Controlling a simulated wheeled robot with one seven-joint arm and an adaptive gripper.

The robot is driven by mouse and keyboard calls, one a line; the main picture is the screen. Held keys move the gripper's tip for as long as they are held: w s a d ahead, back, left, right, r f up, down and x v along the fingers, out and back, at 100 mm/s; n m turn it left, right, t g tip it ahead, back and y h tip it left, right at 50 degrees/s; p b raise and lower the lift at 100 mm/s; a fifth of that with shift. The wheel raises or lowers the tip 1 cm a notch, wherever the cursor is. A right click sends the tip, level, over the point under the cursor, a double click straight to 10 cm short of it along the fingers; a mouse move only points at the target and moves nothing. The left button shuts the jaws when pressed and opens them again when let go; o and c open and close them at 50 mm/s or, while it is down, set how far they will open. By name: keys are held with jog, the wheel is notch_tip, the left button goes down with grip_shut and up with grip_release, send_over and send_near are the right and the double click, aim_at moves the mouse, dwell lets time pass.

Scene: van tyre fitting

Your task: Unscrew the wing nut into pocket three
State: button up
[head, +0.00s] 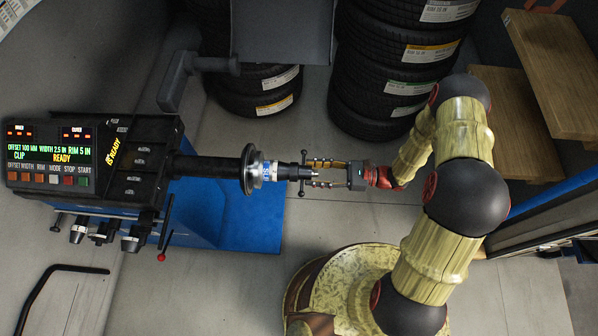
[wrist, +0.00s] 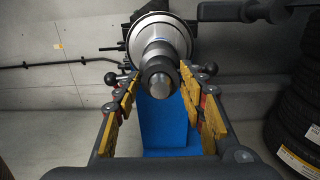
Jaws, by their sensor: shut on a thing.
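The wing nut (head: 302,173) is a dark crossbar with ball ends on the threaded shaft of the wheel balancer, outside the silver cone or cup (head: 265,172). In the wrist view, the wing nut's dark hub (wrist: 159,72) surrounds the shaft end (wrist: 160,87), and its ball-ended arms stick out left and right. My gripper (head: 313,173) faces the shaft end-on, its two fingers on opposite sides of the nut and shut on it. The fingers hide part of the wing arms. The balancer's dark top tray (head: 135,160) has small marked pockets; I cannot read which is three.
The balancer panel (head: 50,165) reads READY. Cones hang on pegs (head: 100,233) below the tray, beside a red-tipped lever (head: 162,257). A grey arm (head: 195,68) juts out above the shaft. Tyre stacks (head: 395,70) stand behind.

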jog(key=shift+c, duration=0.7)
jog(key=n+b, duration=0.2)
jog(key=n, duration=0.3)
jog(key=shift+f+b, duration=0.1)
jog(key=shift+b, duration=0.2)
jog(key=n+b, duration=0.3)
jog(key=n, duration=0.3)
jog(key=shift+n, duration=0.4)
jog(key=o, duration=0.7)
jog(key=shift+c, duration=0.2)
jog(key=c, duration=0.7)
jog(key=shift+d, duration=0.2)
grip_shut()
jog(key=d+b, duration=0.1)
jog(key=d, duration=1.3)
jog(key=shift+s, duration=0.2)
